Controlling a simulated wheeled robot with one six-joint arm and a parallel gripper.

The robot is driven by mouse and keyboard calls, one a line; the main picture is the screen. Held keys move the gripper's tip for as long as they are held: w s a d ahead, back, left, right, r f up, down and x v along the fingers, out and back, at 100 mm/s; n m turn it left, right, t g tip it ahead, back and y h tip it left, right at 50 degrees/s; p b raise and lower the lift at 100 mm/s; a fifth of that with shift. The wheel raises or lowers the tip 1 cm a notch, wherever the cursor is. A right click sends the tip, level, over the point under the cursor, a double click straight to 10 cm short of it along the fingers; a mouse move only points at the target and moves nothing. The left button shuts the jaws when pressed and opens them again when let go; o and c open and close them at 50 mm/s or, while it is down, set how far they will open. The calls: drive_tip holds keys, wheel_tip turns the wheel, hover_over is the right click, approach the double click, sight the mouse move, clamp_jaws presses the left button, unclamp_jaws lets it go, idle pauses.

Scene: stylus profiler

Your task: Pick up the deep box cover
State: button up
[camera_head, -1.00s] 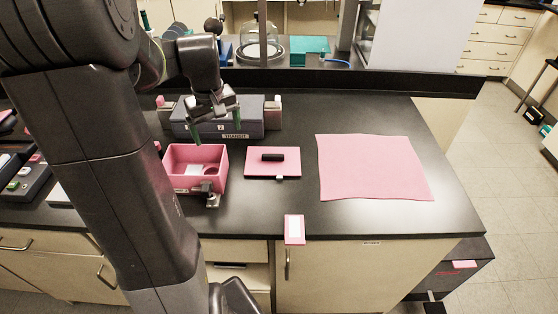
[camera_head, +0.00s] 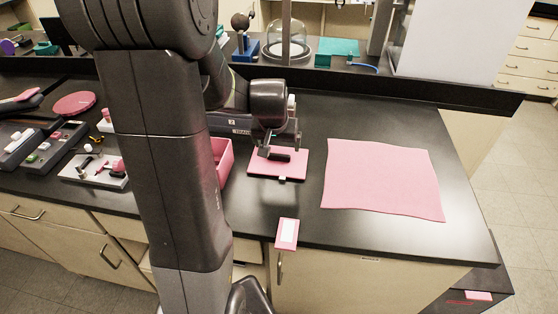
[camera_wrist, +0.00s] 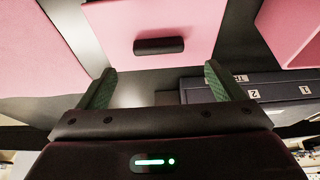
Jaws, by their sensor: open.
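The deep box cover (camera_head: 272,170) is a flat pink plate lying on the black bench, with a black bar handle (camera_wrist: 158,46) on top. It also shows in the wrist view (camera_wrist: 195,22). My gripper (camera_head: 281,143) is above the cover's far part, close to the handle. In the wrist view my two green-padded fingers (camera_wrist: 158,74) are spread wide and empty, with the handle beyond the tips and lined up between them. The handle is not between the pads. The pink open box (camera_head: 222,160) stands left of the cover, partly hidden by my arm.
A pink mat (camera_head: 380,175) lies right of the cover. A dark case (camera_wrist: 265,88) sits behind the box. Small parts trays (camera_head: 95,172) are at left. Bench around the cover is clear in front.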

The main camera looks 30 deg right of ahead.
sight(279, 155)
drive_tip(key=shift+s+p+x, duration=0.15)
drive_tip(key=shift+p+x, duration=0.15)
drive_tip(key=shift+x, duration=1.1)
drive_tip(key=shift+s+p+x, duration=0.1)
drive_tip(key=shift+p+x, duration=0.15)
drive_tip(key=shift+x, duration=1.2)
drive_tip(key=shift+a+f, duration=0.1)
drive_tip(key=shift+a, duration=0.05)
drive_tip(key=c, duration=1.1)
wheel_tip(279, 155, up, 10)
drive_tip(key=shift+b, duration=0.4)
